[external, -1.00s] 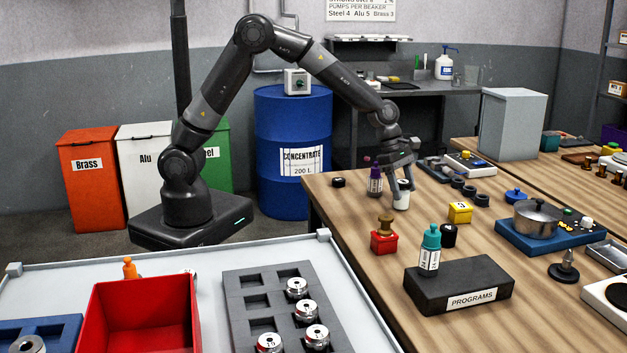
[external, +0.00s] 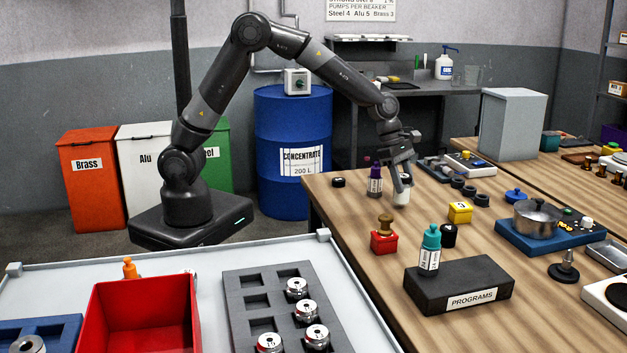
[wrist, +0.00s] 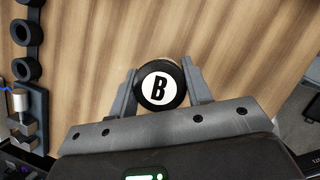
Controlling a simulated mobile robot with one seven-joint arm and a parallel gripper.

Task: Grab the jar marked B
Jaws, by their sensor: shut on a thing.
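The jar marked B (wrist: 160,84) shows from above in the wrist view, with a black rim and a white top bearing a black B. My gripper (wrist: 161,82) has one finger on each side of it and is shut on it. In the external view the jar is a small white cylinder (external: 401,197) on the wooden table (external: 345,225), between the fingers of my gripper (external: 401,183). I cannot tell whether its base touches the table.
A purple-capped bottle (external: 375,183) stands just left of my gripper. A yellow block (external: 460,212), a red block with a brown knob (external: 384,238) and black rings (external: 470,190) are nearby. A black PROGRAMS block (external: 470,285) holds a teal-capped bottle (external: 430,250).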

